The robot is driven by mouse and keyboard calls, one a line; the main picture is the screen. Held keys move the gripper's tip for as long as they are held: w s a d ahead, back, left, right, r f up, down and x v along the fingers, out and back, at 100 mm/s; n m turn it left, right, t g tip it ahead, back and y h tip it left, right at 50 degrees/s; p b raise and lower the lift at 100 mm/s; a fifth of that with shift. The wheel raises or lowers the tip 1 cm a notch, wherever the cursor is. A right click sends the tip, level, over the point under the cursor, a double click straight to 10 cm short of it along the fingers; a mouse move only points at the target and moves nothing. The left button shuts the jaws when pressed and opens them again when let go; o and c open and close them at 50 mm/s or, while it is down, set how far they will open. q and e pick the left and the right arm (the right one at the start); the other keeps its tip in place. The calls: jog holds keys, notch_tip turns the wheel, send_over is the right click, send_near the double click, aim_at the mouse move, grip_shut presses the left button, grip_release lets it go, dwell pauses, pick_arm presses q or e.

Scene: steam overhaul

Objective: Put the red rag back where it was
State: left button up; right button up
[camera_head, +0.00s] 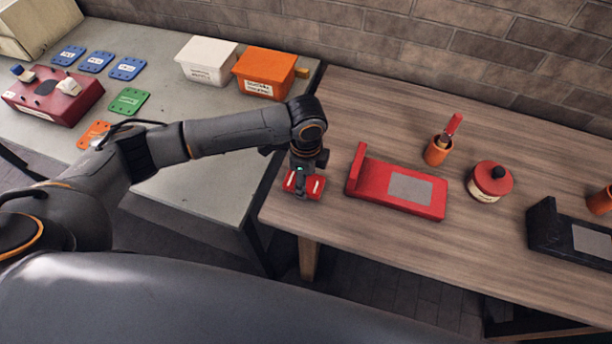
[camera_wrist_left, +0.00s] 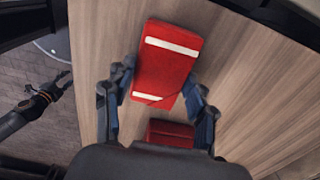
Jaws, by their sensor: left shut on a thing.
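The red rag (camera_head: 317,186) is a folded red pad with white stripes, at the left end of the wooden table near its front edge. My left gripper (camera_head: 303,190) points down and is shut on the rag. In the left wrist view the rag (camera_wrist_left: 165,72) shows over the wood, between and beyond the fingers. A smaller red piece (camera_wrist_left: 170,133) shows nearer the palm; I cannot tell if it is part of the rag. Whether the rag touches the table is unclear. My right gripper (camera_wrist_left: 48,92) appears small at the left of the wrist view; its jaws are unclear.
Right of the rag stand a red holder (camera_head: 368,191) with a grey plate, an orange cup (camera_head: 437,153), a red-lidded jar (camera_head: 484,194) and a black holder (camera_head: 545,236). The grey table (camera_head: 193,150) on the left holds bins, coloured plates and a red box.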

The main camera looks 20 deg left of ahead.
pick_arm(q)
jog(key=shift+f, duration=0.1)
jog(key=o, duration=1)
pick_arm(e)
jog(key=shift+d, duration=0.3)
pick_arm(q)
notch_tip(320, 180, up, 12)
jog(key=b, duration=0.1)
pick_arm(e)
jog(key=shift+f, duration=0.6)
jog(key=shift+a, duration=0.15)
